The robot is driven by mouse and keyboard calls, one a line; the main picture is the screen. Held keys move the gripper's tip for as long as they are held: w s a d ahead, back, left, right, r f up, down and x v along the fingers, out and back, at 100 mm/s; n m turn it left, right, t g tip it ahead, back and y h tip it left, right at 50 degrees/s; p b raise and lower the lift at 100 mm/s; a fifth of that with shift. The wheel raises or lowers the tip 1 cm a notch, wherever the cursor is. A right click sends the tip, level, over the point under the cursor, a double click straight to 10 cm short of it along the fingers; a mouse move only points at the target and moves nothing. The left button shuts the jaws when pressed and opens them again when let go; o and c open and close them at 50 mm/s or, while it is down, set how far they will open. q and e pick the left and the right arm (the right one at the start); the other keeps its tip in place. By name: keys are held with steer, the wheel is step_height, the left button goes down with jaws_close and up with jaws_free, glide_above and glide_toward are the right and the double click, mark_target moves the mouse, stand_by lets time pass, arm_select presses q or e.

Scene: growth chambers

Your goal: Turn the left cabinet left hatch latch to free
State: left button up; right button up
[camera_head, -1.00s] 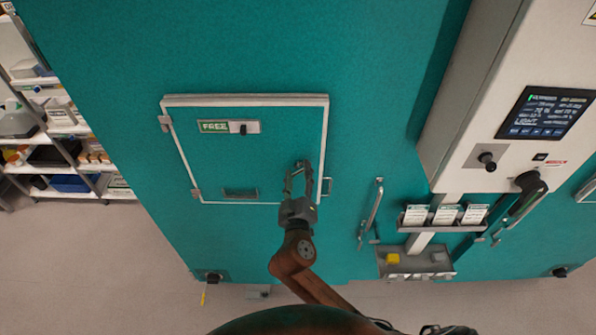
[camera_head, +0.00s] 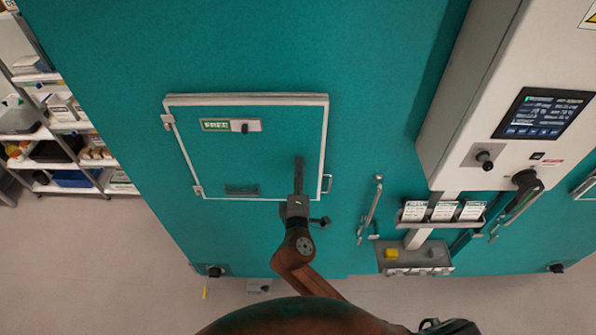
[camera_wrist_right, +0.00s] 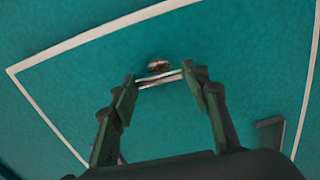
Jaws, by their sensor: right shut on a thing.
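The left hatch (camera_head: 267,177) is a teal panel in a pale frame on the left cabinet. It carries a plate (camera_head: 252,126) with a green FREE label (camera_head: 215,125) and a dark knob. My right gripper (camera_head: 299,162) is over the lower right part of the hatch. In the right wrist view, its fingertips (camera_wrist_right: 161,80) are shut on the ends of a short metal latch lever (camera_wrist_right: 160,79), below a round pivot (camera_wrist_right: 158,66). In the head view the gripper hides the latch. My left gripper is not in view.
A small pull handle (camera_head: 327,184) sits at the hatch's right edge, and a long door handle (camera_head: 370,209) farther right. A grey control cabinet (camera_head: 470,120) with a screen stands out at the right. Shelves (camera_head: 62,127) stand at the left.

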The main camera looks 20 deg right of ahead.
steer(key=shift+n, duration=0.4)
steer(key=o, duration=1.2)
steer(key=shift+a, duration=0.1)
steer(key=shift+c, duration=0.2)
steer(key=v, duration=1.2)
